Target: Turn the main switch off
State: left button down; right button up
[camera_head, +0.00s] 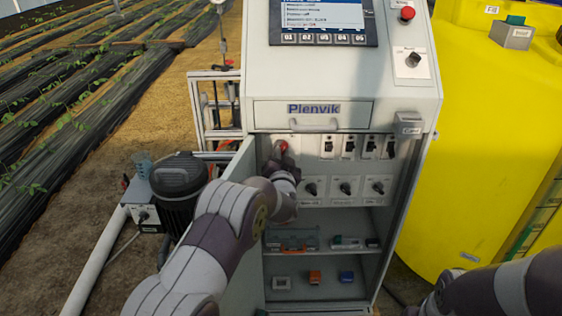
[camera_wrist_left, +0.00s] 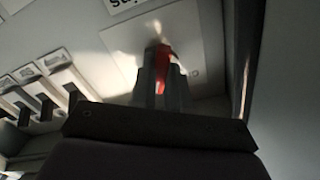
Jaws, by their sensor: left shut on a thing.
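The main switch is a red knob (camera_head: 281,146) on a pale plate at the upper left inside the open cabinet. My left gripper (camera_head: 281,157) is at the switch, with the forearm coming up from the lower left. In the left wrist view the two fingers of my left gripper (camera_wrist_left: 160,88) are shut on the red knob (camera_wrist_left: 163,66), in front of its plate (camera_wrist_left: 190,40). The fingers cover much of the knob, so its exact angle is hard to tell. My right arm shows at the lower right, but its gripper is out of view.
Black breaker switches (camera_head: 348,147) stand in a row right of the main switch, with rotary knobs (camera_head: 345,188) below. The open cabinet door (camera_head: 240,200) is close on the left. Shelves below hold small items. A yellow tank (camera_head: 490,150) stands right.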

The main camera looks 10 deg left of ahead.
pick_arm(q)
jog(key=shift+d+f+n+b, duration=0.1)
jog(key=shift+n+b, duration=5.9)
jog(key=shift+n, duration=1.4)
jog(key=c, duration=1.1)
grip_release()
jog(key=shift+w, duration=0.1)
jog(key=s+d, duration=0.2)
jog(key=s, duration=1)
jog(key=shift+s+d, duration=0.25)
